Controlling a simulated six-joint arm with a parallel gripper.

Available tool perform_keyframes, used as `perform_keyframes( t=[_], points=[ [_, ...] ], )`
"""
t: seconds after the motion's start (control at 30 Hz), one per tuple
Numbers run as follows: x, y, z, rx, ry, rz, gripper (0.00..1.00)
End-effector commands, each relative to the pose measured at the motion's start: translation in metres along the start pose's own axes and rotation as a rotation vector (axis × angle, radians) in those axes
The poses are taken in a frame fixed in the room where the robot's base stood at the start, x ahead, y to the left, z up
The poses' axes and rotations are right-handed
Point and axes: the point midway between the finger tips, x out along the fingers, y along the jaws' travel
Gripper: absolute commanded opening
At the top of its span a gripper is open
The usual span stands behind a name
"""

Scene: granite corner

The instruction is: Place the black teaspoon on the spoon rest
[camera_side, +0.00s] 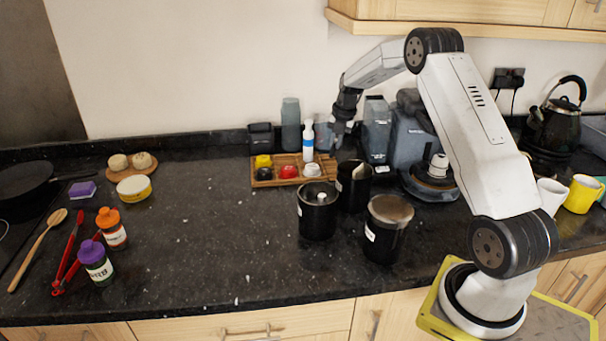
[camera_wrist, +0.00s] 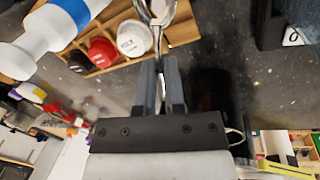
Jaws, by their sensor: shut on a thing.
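My gripper (camera_side: 340,128) hangs above the counter, behind the black canisters and just right of the wooden tray. In the wrist view my gripper (camera_wrist: 160,64) is shut on a slim, shiny, dark-and-silver piece that looks like the teaspoon (camera_wrist: 158,38). It sticks out past the fingertips, and its far end is cut off by the top of the picture. In the side view the teaspoon is too small to make out at the gripper. I cannot pick out a spoon rest with certainty in either view.
Black canisters (camera_side: 318,218) stand in front of my gripper, with a coffee machine (camera_side: 408,140) to the right. The counter's middle left (camera_side: 210,220) is clear; jars and tongs lie farther left.

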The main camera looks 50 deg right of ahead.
Motion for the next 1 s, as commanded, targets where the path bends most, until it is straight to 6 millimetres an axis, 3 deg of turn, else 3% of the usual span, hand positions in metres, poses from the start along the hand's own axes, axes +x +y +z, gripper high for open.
perform_keyframes(
  t=[0.23, 0.57, 0.83, 1.0],
  points=[
    [0.027, -0.005, 0.0, -0.001, 0.001, -0.001, 0.0],
    [0.036, -0.007, 0.0, 0.0, 0.001, 0.0, 0.0],
    [0.064, -0.012, 0.0, 0.001, 0.002, 0.0, 0.0],
    [0.071, -0.013, 0.0, 0.0, 0.0, 0.001, 0.0]
  ],
)
